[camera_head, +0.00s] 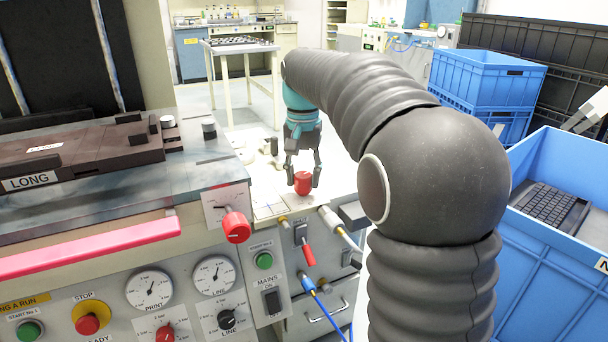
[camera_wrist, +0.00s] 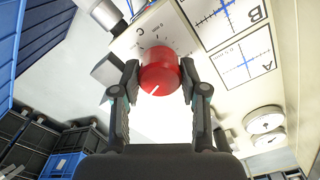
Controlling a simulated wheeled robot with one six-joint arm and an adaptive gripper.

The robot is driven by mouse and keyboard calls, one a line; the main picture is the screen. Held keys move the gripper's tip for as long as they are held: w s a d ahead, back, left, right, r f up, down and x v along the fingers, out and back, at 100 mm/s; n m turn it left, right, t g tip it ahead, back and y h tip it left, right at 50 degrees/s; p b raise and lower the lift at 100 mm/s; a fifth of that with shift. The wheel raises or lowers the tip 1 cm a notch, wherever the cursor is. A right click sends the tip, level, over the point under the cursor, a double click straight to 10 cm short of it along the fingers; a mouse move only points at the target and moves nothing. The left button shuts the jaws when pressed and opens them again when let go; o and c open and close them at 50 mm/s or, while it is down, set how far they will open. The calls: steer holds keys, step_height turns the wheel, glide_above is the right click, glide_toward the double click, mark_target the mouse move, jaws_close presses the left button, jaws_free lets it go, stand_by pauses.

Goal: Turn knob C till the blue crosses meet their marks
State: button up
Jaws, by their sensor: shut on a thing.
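Knob C (camera_wrist: 160,74) is a red round knob with a white pointer line, on a light panel lettered C with a scale around it. My gripper (camera_wrist: 159,66) has one finger on each side of the knob and is shut on it. In the head view the red knob (camera_head: 303,184) sits beneath my gripper (camera_head: 303,178). Gauge card A (camera_wrist: 238,73) and gauge card B (camera_wrist: 205,26) each bear a blue cross on fine black lines. Both are partly cut or small, so I cannot tell how exactly the crosses meet their marks.
A larger red knob (camera_head: 236,228) stands on the machine's front corner. A grey block (camera_wrist: 106,70) lies close to the left finger.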

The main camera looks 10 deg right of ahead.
mark_target(303, 174)
steer(key=shift+m, duration=0.4)
steer(key=o, duration=1.1)
steer(key=shift+o, duration=0.2)
steer(key=shift+r, duration=0.1)
step_height(303, 174, up, 12)
